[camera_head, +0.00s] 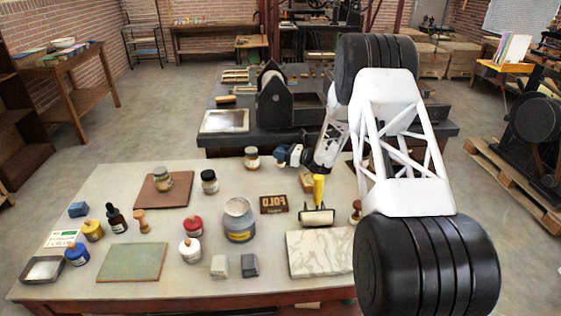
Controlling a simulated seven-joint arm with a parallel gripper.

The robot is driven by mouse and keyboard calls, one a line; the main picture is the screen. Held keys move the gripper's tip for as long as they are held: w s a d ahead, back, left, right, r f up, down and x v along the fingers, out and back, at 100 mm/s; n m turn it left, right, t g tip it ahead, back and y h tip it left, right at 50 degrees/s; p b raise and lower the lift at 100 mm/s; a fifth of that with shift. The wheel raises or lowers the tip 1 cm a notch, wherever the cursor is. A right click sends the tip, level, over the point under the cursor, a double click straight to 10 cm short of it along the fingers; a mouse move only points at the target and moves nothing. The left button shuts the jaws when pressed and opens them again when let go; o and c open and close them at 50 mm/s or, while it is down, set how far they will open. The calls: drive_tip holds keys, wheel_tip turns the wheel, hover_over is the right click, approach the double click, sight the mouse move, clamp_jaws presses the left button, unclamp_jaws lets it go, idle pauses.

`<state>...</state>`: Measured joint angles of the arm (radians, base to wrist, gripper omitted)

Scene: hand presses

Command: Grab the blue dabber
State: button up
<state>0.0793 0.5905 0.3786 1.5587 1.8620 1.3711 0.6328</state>
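The blue dabber (77,257), a squat blue body with a tan knob on top, stands upright at the near left of the table (190,291). A similar yellow one (93,232) stands just behind it. My gripper (281,154) is above the far middle of the table, well to the right of and beyond the blue dabber, and not touching it. It is small and seen edge-on, so I cannot tell its finger opening. No object shows clearly in it.
Red- and white-bodied items, a grey tin (239,220), several jars and a marble slab (321,253) stand farther right.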

drive_tip(key=shift+c, duration=1.3)
drive_tip(key=shift+r, duration=0.1)
drive_tip(key=shift+r, duration=1.5)
drive_tip(key=shift+s+r, duration=0.25)
drive_tip(key=s+d+r, duration=0.1)
drive_tip(key=s, duration=1.4)
drive_tip(key=shift+s+d+r, duration=0.2)
drive_tip(key=shift+d, duration=0.05)
